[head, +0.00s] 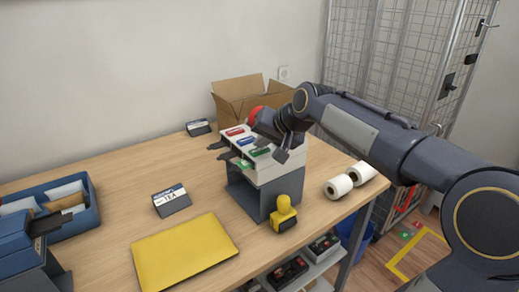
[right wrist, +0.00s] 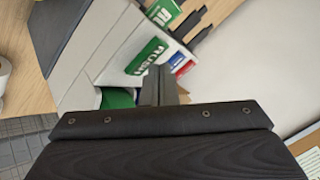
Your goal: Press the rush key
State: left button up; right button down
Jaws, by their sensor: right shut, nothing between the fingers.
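A white key panel (head: 277,168) stands on a grey stand on the table, with red (head: 235,131), blue (head: 246,140) and green (head: 260,152) markings in a row. In the right wrist view the green plate (right wrist: 148,57) reads RUSH, and a green patch (right wrist: 118,97) shows beside it, partly hidden by my gripper. My right gripper (head: 267,141) is over the panel's near end. It is shut and empty, and its fingers (right wrist: 158,82) appear close to the RUSH plate; I cannot tell whether they touch anything.
Black tongues (head: 217,146) stick out left of the panel, with a green-and-white ticket (right wrist: 165,12) there. A yellow stamp (head: 283,213) stands in front, a yellow envelope (head: 183,253) lies left of it. Paper rolls (head: 339,186) are right; an open carton (head: 240,100) is behind.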

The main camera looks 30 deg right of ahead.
aim_at(263, 152)
jog(key=shift+r, duration=0.35)
notch_tip(263, 152, up, 6)
jog(key=p, duration=0.5)
jog(key=shift+p, duration=0.3)
jog(key=shift+f, duration=0.1)
jog(key=s+a+f+n+g, duration=0.1)
jog(key=s+a+f, duration=0.3)
jog(key=s, duration=0.5)
jog(key=s+a+f+n+g+y, duration=0.1)
jog(key=s+a+f+n, duration=0.1)
jog(key=s+f, duration=0.5)
jog(key=s+a+f+n+g+y, duration=0.1)
jog(key=s+a+f, duration=0.4)
jog(key=s, duration=0.7)
jog(key=shift+a+f+n, duration=0.35)
jog(key=shift+f+n, duration=0.05)
jog(key=shift+n, duration=0.3)
